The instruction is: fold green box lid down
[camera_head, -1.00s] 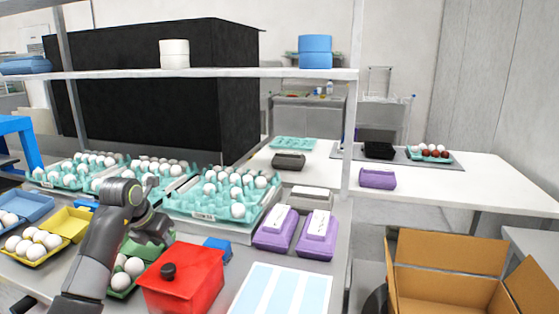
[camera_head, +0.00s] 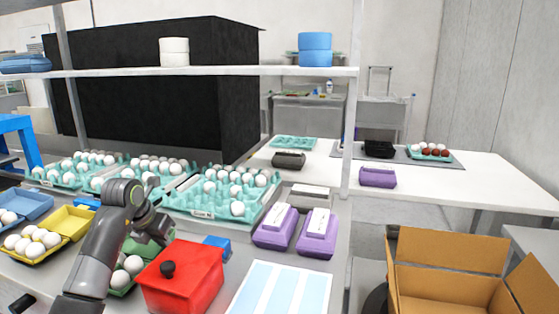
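The green egg box (camera_head: 122,280) stands on the near table, left of the red box, with white eggs (camera_head: 132,264) showing in it. Its green lid (camera_head: 135,247) is raised at the back and partly hidden by my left arm. My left gripper (camera_head: 160,236) is at the lid's upper right part, over or against it; contact cannot be made out. Its fingertips are too small and dark to tell whether they are open. My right gripper is not in view.
A red lidded box (camera_head: 182,280) stands close right of the green box. A yellow egg box (camera_head: 69,222) is open at left. Teal egg trays (camera_head: 193,212) fill the table behind. Purple boxes (camera_head: 316,241) stand to the right. A shelf (camera_head: 220,72) crosses above.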

